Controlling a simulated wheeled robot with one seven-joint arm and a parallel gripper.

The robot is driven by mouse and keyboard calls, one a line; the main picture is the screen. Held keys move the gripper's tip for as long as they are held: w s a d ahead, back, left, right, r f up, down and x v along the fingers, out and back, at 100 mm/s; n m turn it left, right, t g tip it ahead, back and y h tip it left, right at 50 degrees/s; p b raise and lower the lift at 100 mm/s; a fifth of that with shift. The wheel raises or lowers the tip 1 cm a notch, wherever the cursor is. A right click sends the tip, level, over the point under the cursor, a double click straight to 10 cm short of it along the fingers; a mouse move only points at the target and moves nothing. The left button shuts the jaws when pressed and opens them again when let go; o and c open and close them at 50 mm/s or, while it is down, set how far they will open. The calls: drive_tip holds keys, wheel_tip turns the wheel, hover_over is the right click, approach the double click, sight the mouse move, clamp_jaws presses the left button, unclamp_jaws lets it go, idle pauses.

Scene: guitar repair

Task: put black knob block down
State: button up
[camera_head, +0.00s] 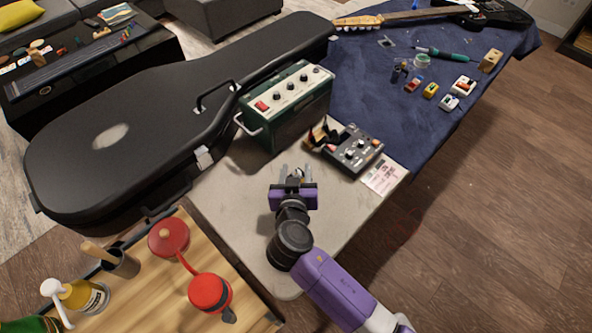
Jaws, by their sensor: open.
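My gripper (296,170) is open over the pale tabletop (235,195), with its two fingers pointing away toward the green amplifier. A small dark and light shape shows between or just beyond the fingers; I cannot tell whether it is the black knob block or part of the gripper. A black box with several knobs (353,151) lies to the right of the gripper, apart from it. A small black and tan piece (321,133) sits against its left end.
A green amplifier (286,107) stands behind the gripper and a black guitar case (120,125) lies left. A printed card (383,178) lies at right. Several small blocks and a guitar (395,18) rest on the blue cloth (360,90). Red containers (209,292) stand front left.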

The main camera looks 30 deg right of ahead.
drive_tip(key=shift+r, duration=0.2)
drive_tip(key=v, duration=1.2)
drive_tip(key=shift+b, duration=0.3)
drive_tip(key=a+n+y, duration=0.1)
drive_tip(key=w+a+r+n+t+y, duration=0.1)
drive_tip(key=a, duration=0.1)
drive_tip(key=w+a+n+y, duration=0.1)
drive_tip(key=a, duration=0.1)
drive_tip(key=shift+w+r+n+t, duration=0.2)
drive_tip(key=shift+n+t, duration=0.1)
drive_tip(key=shift+n, duration=0.1)
drive_tip(key=shift+s+a+n+y, duration=0.15)
drive_tip(key=shift+a+n+y, duration=0.2)
drive_tip(key=shift+a+y, duration=0.1)
drive_tip(key=shift+s+a+n+y, duration=0.2)
drive_tip(key=shift+a+n+y, duration=0.15)
drive_tip(key=shift+a+y, duration=0.1)
drive_tip(key=s+d+r, duration=0.2)
drive_tip(key=s+d, duration=0.2)
drive_tip(key=s, duration=0.5)
drive_tip(key=s+d+r+t+y, duration=0.1)
drive_tip(key=s+d+r, duration=0.2)
drive_tip(key=s, duration=0.6)
drive_tip(key=s+d+r+y, duration=0.1)
drive_tip(key=s+d+r, duration=0.2)
drive_tip(key=s, duration=0.7)
drive_tip(key=shift+d, duration=0.9)
